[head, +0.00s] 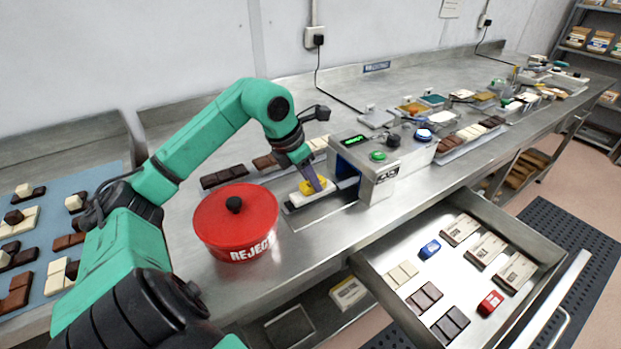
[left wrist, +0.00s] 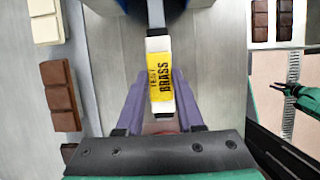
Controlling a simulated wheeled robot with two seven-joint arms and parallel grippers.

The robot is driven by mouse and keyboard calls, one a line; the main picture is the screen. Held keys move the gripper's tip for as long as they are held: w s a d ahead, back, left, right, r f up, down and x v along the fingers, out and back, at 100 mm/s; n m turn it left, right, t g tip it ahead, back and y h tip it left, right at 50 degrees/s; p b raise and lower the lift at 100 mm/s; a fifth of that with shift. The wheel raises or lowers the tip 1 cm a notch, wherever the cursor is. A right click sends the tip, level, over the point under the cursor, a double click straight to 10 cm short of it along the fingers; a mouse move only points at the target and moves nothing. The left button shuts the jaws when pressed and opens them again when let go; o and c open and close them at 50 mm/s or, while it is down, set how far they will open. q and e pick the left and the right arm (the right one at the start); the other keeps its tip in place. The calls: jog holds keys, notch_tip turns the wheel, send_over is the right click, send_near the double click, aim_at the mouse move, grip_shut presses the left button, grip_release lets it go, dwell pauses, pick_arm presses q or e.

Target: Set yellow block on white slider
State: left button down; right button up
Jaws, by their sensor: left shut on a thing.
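The yellow block (head: 309,187), marked "TEST BRASS" in the left wrist view (left wrist: 160,77), is between the purple fingers of my left gripper (head: 319,182). The gripper is shut on it. The white slider (head: 300,199) lies directly under the block in front of the grey machine, and its white ends show beyond the block in the left wrist view (left wrist: 158,44). Whether the block fully rests on the slider I cannot tell. A dark gripper on a green arm, apparently my right gripper (left wrist: 290,90), shows at the right edge of the left wrist view, too small to judge.
The grey machine (head: 376,170) with a green button stands right of the slider. A red lidded "REJECT" pot (head: 235,222) stands close on the left. Chocolate bars (head: 225,177) lie behind. An open drawer (head: 400,250) with bars and blocks juts out at the front right.

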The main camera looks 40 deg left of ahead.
pick_arm(q)
jog(key=shift+f+b, duration=0.15)
jog(key=shift+b, duration=0.15)
dwell(0.5)
jog(key=shift+c, duration=2.3)
grip_release()
jog(key=v, duration=1.4)
jog(key=shift+r, duration=0.35)
